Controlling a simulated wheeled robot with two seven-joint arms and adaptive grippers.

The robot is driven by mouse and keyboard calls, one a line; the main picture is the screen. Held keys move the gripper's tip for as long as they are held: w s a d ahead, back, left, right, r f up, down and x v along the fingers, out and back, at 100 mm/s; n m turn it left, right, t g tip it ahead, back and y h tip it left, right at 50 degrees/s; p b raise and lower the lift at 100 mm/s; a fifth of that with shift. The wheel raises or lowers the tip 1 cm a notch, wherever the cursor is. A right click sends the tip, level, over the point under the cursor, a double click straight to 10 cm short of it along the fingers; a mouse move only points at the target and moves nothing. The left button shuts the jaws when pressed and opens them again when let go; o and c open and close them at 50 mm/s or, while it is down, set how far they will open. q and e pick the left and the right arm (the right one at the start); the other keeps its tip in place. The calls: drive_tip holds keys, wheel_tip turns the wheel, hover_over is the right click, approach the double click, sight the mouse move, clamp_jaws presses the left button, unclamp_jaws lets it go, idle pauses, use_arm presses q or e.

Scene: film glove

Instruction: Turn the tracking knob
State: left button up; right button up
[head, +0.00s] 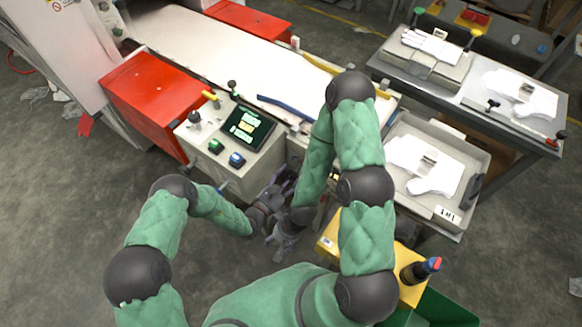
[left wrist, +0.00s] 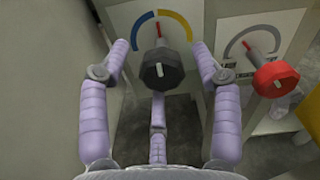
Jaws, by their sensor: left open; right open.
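In the left wrist view a black knob (left wrist: 163,72) with a red pointer stands out from a white plate with a blue and yellow arc (left wrist: 176,24). A red knob (left wrist: 274,78) with a grey arc scale is to its right. I cannot read which label names the tracking knob. My left gripper (left wrist: 160,47) is open, with fingers to the left, right and below the black knob; I cannot tell whether any touches it. In the head view my left gripper (head: 268,203) is low beside the control box. My right gripper (head: 283,238) is open and empty just below it. The knobs are hidden there.
The control box (head: 257,172) carries a screen (head: 247,127) and green and blue buttons. A red guard (head: 155,90) and a white film belt (head: 220,50) lie behind. A grey tray (head: 435,160) with gloves and a yellow bin (head: 328,243) stand at the right.

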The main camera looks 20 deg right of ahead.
use_arm(q)
drive_tip(key=shift+x, duration=0.8)
use_arm(e)
drive_tip(key=shift+w+d, duration=0.2)
drive_tip(key=shift+w, duration=0.4)
use_arm(q)
drive_tip(key=shift+c, duration=0.3)
drive_tip(key=c, duration=1.1)
drive_tip(key=shift+r+m+p, duration=0.25)
drive_tip(key=shift+m+p, duration=0.45)
drive_tip(key=shift+m, duration=0.3)
drive_tip(key=shift+w+m+p, duration=0.1)
drive_tip(key=shift+m+p, duration=0.2)
drive_tip(key=shift+m, duration=0.7)
use_arm(e)
drive_tip(key=shift+r, duration=0.95)
use_arm(q)
drive_tip(key=o, duration=1.2)
drive_tip(key=shift+c, duration=0.2)
drive_tip(key=shift+f, duration=0.1)
